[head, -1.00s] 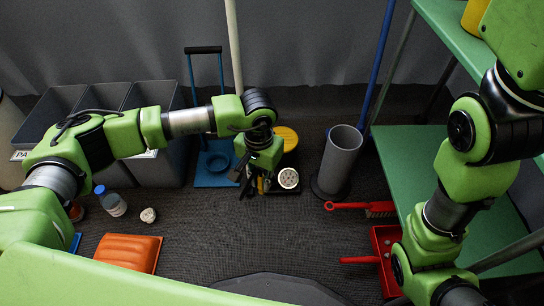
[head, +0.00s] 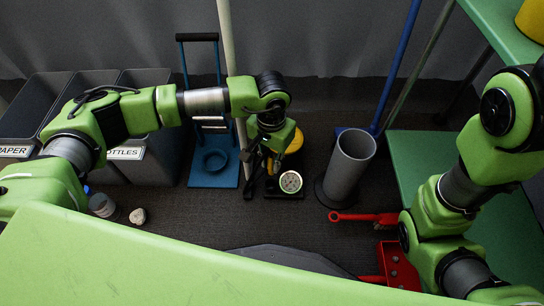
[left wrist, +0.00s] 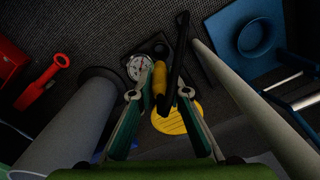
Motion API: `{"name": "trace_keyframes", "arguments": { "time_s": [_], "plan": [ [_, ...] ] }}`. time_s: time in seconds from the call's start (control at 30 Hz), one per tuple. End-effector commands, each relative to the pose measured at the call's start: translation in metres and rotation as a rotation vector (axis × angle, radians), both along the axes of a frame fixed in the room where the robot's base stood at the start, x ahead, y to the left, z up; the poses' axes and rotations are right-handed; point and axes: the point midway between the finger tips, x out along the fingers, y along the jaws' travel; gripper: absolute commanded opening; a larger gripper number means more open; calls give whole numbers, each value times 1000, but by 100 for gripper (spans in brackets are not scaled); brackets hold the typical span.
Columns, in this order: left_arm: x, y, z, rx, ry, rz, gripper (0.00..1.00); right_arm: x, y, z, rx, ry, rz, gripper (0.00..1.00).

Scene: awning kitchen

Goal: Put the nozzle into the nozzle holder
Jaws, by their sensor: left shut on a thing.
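My left gripper (head: 268,158) reaches down at the centre of the head view. In the left wrist view its two green fingers (left wrist: 160,96) are on either side of a black thing with a yellow grip (left wrist: 159,78), apparently the nozzle, and hold it. A long black bar (left wrist: 182,50) lies along it; I cannot tell whether it is one piece with it. Just beyond is a small black tray with a round white dial (head: 290,182). A grey upright tube (head: 349,160), open at the top, stands to the right. I cannot tell surely which is the holder.
A pale pole (head: 230,60) stands close behind the gripper. A blue plate with a ring (head: 214,176) is to its left, beside grey bins (head: 135,85). A yellow disc (left wrist: 178,122) lies close by. A red brush (head: 362,217) and green shelf (head: 425,150) are at right.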

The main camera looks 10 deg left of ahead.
Motion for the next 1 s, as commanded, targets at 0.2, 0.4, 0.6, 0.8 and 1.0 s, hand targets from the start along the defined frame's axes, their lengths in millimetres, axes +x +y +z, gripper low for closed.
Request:
{"name": "trace_keyframes", "arguments": {
  "time_s": [0.2, 0.4, 0.6, 0.8, 1.0],
  "plan": [
    [0, 0, -16, 0, 0, 0, 0, 0, 0, -12, 0, 0, 0, 30],
    [0, 0, -37, -1, 1, 0, 0, 0, 0, -25, 0, 0, 0, 30],
    [0, 0, -55, 0, -1, -1, 0, 0, 0, -38, 0, 0, 0, 30],
    [0, 0, -62, -1, -1, 0, 0, 0, 0, -44, -1, 0, 0, 30],
    [0, 0, -61, 0, 0, 0, 0, 0, 0, -43, -1, 0, 0, 30]
  ]
}}
